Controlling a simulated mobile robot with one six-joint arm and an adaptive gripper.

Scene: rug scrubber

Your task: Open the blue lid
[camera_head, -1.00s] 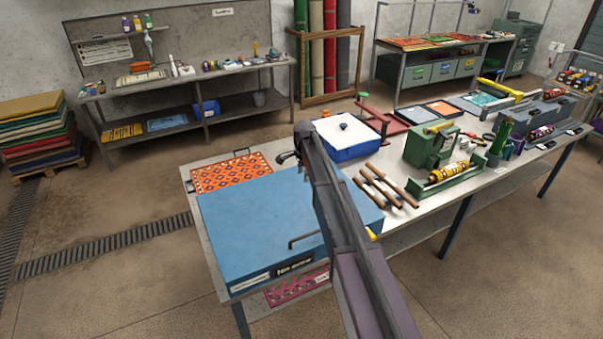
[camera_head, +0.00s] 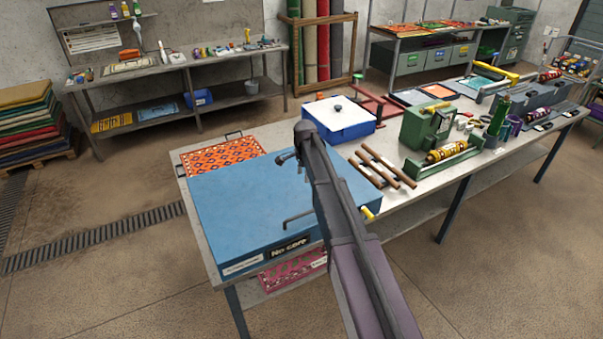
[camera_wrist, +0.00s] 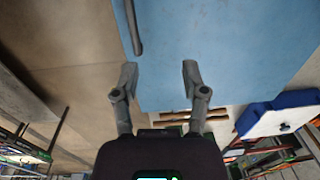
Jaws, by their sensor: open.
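The blue lid (camera_head: 245,205) is a large flat panel closed on a low box at the near left end of the table. Its dark bar handle (camera_head: 298,217) is on the near edge. In the wrist view, the lid (camera_wrist: 225,50) fills the upper right and the handle (camera_wrist: 134,28) lies along its left edge. My gripper (camera_wrist: 160,75) is open and empty, its fingers apart by the lid's edge. The handle is ahead of the left finger, not between the fingers.
An orange patterned mat (camera_head: 222,157) lies behind the lid. A blue box with a white top (camera_head: 338,118), wooden rods (camera_head: 384,166) and a green machine (camera_head: 428,124) stand to its right. Floor is clear in front of the table.

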